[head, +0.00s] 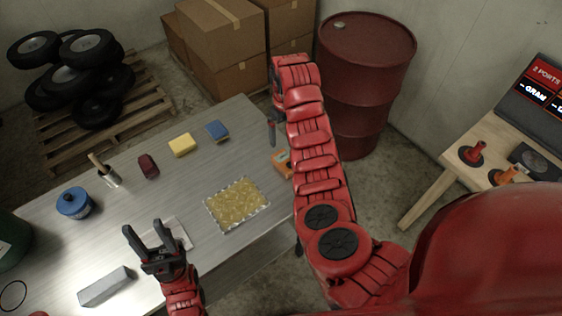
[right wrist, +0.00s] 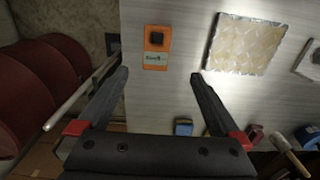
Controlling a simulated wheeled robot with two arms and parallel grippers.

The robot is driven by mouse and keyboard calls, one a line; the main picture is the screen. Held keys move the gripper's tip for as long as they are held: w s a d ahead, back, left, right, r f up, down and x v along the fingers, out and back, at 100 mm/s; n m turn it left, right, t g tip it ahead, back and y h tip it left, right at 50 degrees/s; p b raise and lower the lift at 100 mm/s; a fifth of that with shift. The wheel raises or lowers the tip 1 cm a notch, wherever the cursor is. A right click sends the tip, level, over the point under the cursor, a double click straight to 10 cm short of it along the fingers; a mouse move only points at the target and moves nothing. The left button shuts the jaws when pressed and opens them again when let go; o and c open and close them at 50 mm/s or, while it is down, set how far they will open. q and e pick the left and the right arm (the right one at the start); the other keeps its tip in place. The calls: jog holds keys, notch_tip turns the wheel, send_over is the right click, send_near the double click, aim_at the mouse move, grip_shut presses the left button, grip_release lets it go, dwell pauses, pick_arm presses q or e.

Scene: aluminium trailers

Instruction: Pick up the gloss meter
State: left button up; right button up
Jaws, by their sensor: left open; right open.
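An orange device with a black square and a small label, which looks like the gloss meter (right wrist: 157,47), lies flat on the metal table (right wrist: 180,105). In the head view the gloss meter (head: 282,163) shows at the table's right edge, partly hidden by my right arm. My right gripper (right wrist: 159,76) is open and empty; in the wrist view the gloss meter appears between and just beyond its fingertips, apart from them. In the head view my right gripper (head: 272,130) points down near the table's far right corner. My left gripper (head: 147,238) is open and empty over the table's near side.
A gold patterned panel (head: 237,203) lies left of the gloss meter. A yellow sponge (head: 182,145), a blue block (head: 217,130), a dark red item (head: 148,166), a blue can (head: 74,202) and a grey bar (head: 105,287) are also on the table. A red drum (head: 365,60) stands beyond.

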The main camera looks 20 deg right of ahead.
aim_at(285, 160)
notch_tip(285, 160, down, 12)
jog(key=b, duration=0.8)
jog(key=shift+w, duration=0.1)
jog(key=shift+d+f, duration=0.1)
jog(key=shift+f, duration=0.1)
jog(key=f, duration=0.1)
jog(key=f+p, duration=0.2)
jog(key=shift+w+d+f, duration=0.1)
jog(key=shift+w+f, duration=0.1)
jog(key=shift+w, duration=0.05)
jog(key=shift+f+p, duration=0.4)
jog(key=shift+f, duration=0.2)
jog(key=c, duration=1.5)
jog(key=shift+c, duration=0.2)
jog(key=shift+r, duration=0.1)
